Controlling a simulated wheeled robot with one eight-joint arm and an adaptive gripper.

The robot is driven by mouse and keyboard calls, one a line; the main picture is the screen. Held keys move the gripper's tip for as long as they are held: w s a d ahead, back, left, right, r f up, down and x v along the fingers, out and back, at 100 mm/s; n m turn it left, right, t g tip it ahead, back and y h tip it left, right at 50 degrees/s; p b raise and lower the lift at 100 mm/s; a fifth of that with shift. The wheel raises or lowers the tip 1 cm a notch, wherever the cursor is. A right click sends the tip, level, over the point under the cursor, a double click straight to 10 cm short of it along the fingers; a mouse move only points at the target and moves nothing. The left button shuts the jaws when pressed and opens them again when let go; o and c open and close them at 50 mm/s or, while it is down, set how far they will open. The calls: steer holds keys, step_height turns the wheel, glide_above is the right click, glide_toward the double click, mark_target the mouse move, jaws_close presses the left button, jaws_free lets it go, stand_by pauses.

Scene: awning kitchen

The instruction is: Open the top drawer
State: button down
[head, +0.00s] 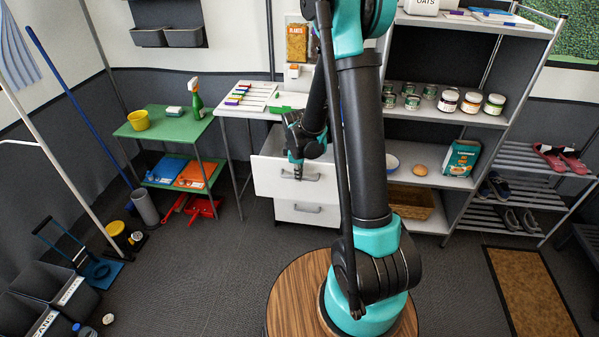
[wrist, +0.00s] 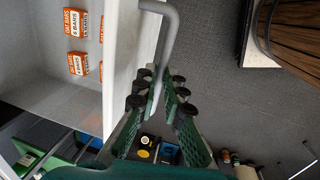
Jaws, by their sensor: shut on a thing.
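The white top drawer (head: 265,175) stands pulled out from the cabinet under the worktop. In the wrist view its white front panel (wrist: 122,45) runs down the middle, with the open inside to the left. Its grey bar handle (head: 311,177) also shows in the wrist view (wrist: 170,35). My gripper (head: 298,172) is at the drawer front. In the wrist view my gripper's (wrist: 158,90) dark finger pads lie on both sides of the handle's end, shut on it. Part of the drawer is hidden behind my arm in the head view.
Several orange bar boxes (wrist: 76,25) lie inside the drawer. A closed lower drawer (head: 297,212) is below. A green side table (head: 165,130) stands left, and a shelf unit (head: 450,181) stands right. Grey floor (head: 225,275) in front of the drawers is clear.

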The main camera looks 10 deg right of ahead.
stand_by(0.3)
steer(key=c, duration=1.6)
jaws_free()
step_height(320, 180, up, 12)
steer(key=s, duration=0.2)
steer(key=shift+a, duration=0.4)
steer(key=shift+s+f, duration=0.1)
steer(key=shift+s, duration=0.1)
steer(key=s+d+f+m+t, duration=0.1)
steer(key=s+d+m, duration=0.3)
steer(key=s+m, duration=0.3)
steer(key=s+d+f+m+t, duration=0.1)
steer(key=s+d+m, duration=0.2)
steer(key=s+m, duration=0.4)
steer(key=s, duration=0.5)
steer(key=shift+s+d+f+m+y, duration=0.3)
steer(key=shift+s+d+f, duration=0.05)
steer(key=shift+f, duration=0.05)
